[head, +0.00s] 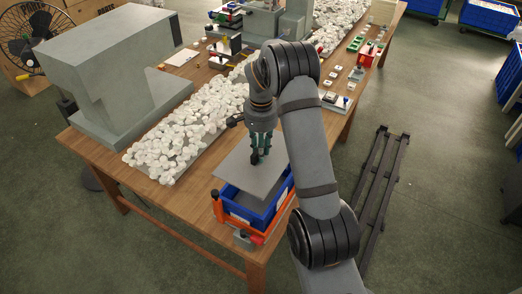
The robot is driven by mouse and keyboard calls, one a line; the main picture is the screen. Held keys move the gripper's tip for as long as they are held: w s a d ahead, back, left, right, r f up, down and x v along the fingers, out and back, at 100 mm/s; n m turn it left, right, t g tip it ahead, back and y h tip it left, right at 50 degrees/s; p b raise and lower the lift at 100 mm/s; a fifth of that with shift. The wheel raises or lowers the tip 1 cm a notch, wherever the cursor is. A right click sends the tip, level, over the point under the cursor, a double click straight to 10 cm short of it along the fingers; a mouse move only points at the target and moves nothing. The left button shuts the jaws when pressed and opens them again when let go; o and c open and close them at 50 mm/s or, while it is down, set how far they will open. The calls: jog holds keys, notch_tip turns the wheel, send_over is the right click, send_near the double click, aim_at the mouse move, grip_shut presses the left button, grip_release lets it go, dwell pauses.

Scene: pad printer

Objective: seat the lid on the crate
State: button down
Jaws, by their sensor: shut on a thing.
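A grey flat lid (238,174) hangs tilted over the crate at the front right of the wooden table. My gripper (255,158) points down and is shut on the lid near its middle; the exact grip point is small and dark. The blue crate (240,212) stands below, near the table's front corner, with its front and right walls showing. The lid covers the crate's rear part from view. The lid's near edge looks apart from the crate's front rim, and I cannot tell whether its other edges touch.
An orange frame (236,229) with dark knobs surrounds the crate's front. A long tray of white pieces (190,132) lies to the left, beside a large grey machine (122,68). Small parts (338,100) lie along the table's right side. Wooden table (150,205) is bare at front left.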

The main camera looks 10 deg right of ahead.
jog(key=shift+f+b, duration=3.9)
jog(key=shift+f, duration=0.6)
jog(key=shift+f+b, duration=1.25)
jog(key=shift+b, duration=0.05)
jog(key=c, duration=1.4)
grip_release()
jog(key=shift+c, duration=0.2)
jog(key=shift+r+p, duration=2.8)
jog(key=shift+r, duration=1)
jog(key=shift+r+p, duration=1.5)
jog(key=shift+r, duration=0.55)
